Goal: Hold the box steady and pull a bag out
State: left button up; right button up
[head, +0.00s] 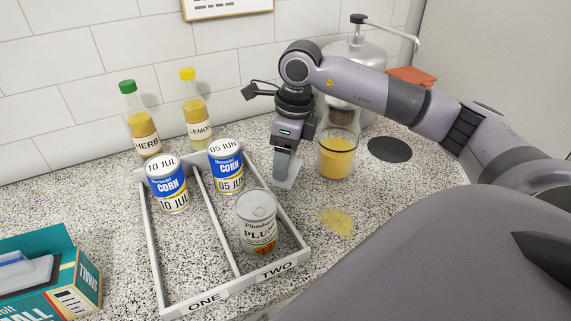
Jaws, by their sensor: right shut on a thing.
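A teal box (72,291) with an orange and cream printed end sits at the lower left, cut off by the picture's edge. A pale blue-grey piece (25,274) shows in its top opening; I cannot tell whether it is a bag. My right gripper (285,178) points down beside the right wall of the grey tray, far to the right of the box. It is shut on a small pale grey thing (289,172), mostly hidden by the fingers and hard to make out. My left gripper is not in view.
A grey two-lane tray (203,301) marked ONE and TWO holds two corn cans (167,185) and a plum can (257,222). A glass of yellow liquid (336,157) stands right of my gripper, with a yellow spill (336,222) in front. Two bottles (140,120) stand behind.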

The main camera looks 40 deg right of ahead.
aim_at(294, 170)
jog(key=shift+f, duration=1.15)
jog(key=shift+f, duration=0.1)
jog(key=o, duration=0.9)
notch_tip(294, 170, up, 12)
jog(key=s+d, duration=0.1)
jog(key=shift+s, duration=0.15)
